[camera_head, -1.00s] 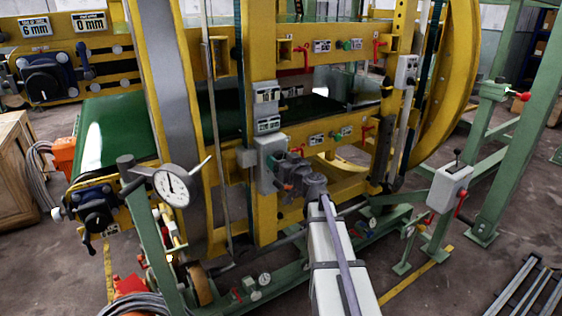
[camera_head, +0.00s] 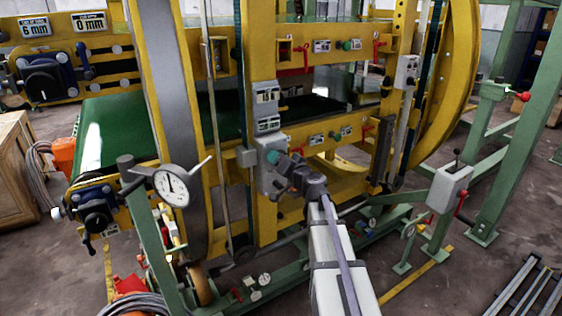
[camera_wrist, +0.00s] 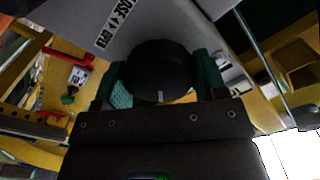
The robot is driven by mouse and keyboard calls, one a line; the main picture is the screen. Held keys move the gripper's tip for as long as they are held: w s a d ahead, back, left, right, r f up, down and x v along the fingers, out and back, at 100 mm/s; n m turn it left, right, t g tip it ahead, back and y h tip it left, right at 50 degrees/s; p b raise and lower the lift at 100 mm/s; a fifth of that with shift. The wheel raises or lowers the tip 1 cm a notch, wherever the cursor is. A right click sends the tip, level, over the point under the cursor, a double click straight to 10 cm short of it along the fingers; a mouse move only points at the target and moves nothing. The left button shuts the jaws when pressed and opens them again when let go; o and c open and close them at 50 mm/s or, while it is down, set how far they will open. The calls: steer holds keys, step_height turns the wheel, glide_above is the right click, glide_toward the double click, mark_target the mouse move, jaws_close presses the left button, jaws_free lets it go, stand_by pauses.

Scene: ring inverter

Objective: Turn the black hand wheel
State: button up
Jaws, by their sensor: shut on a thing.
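A round black hand wheel (camera_wrist: 158,62) with a small white index mark shows in the wrist view, in front of a grey panel (camera_wrist: 190,25) with black lettering and arrows. My gripper (camera_wrist: 163,80) has green-padded fingers on the left and right of the wheel, shut on it. In the head view, my gripper (camera_head: 275,160) is at the grey control box (camera_head: 270,180) on the yellow frame's post. The wheel in its grasp cannot be made out in the head view.
A dial gauge (camera_head: 172,186) stands left of my arm. Red levers (camera_head: 376,48) and a yellow ring (camera_head: 455,90) are to the right. A green stand with a grey box (camera_head: 450,188) is right of my arm.

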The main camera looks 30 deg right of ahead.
steer(key=shift+m, duration=0.6)
steer(key=o, duration=0.9)
steer(key=shift+o, duration=0.2)
steer(key=s+d, duration=0.1)
steer(key=s, duration=0.9)
steer(key=shift+s, duration=0.4)
steer(key=shift+m, duration=0.3)
